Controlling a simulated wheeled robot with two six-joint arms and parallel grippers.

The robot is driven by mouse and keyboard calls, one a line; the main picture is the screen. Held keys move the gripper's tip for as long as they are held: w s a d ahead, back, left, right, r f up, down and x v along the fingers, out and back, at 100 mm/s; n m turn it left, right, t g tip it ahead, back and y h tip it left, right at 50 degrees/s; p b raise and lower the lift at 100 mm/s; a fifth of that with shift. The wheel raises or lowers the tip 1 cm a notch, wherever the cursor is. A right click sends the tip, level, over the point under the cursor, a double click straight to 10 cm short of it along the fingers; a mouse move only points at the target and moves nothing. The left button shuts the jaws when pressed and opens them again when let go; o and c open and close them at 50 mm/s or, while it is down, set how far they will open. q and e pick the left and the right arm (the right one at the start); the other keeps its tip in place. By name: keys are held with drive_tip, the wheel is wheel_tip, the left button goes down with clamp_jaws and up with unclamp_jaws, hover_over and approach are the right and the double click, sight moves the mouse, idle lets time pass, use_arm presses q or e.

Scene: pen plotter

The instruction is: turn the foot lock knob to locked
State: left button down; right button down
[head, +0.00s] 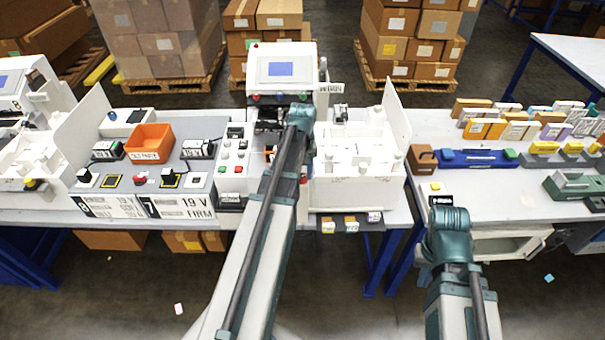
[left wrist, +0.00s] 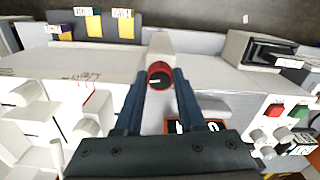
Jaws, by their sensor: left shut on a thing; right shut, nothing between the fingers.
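The knob (left wrist: 160,75) is a small round one with a red rim, a dark face and a pale mark lying roughly sideways in the left wrist view. It sits at the end of a pale block on the white machine. My left gripper (left wrist: 160,88) has its two dark fingers on either side of the knob, shut on it. In the head view my left arm covers the knob and the left fingers. My right gripper (head: 450,222) is low at the right, apart from the machine, its fingers mostly hidden. Any lock wording is not readable.
A white machine with a screen (head: 282,70) stands behind my left arm. A button panel (head: 235,150) is left of it and a white open tray (head: 357,160) right. An orange bin (head: 149,142) stands further left. A right-hand table (head: 520,195) holds several small boxes.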

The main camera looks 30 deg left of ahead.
sight(303, 176)
use_arm(q)
drive_tip(key=shift+m, duration=1)
drive_tip(key=c, duration=0.5)
unclamp_jaws()
drive_tip(key=shift+r, duration=0.1)
wheel_tip(303, 176, up, 14)
drive_tip(key=p, duration=1.4)
drive_tip(key=shift+d+f, duration=0.1)
drive_tip(key=shift+f, duration=0.15)
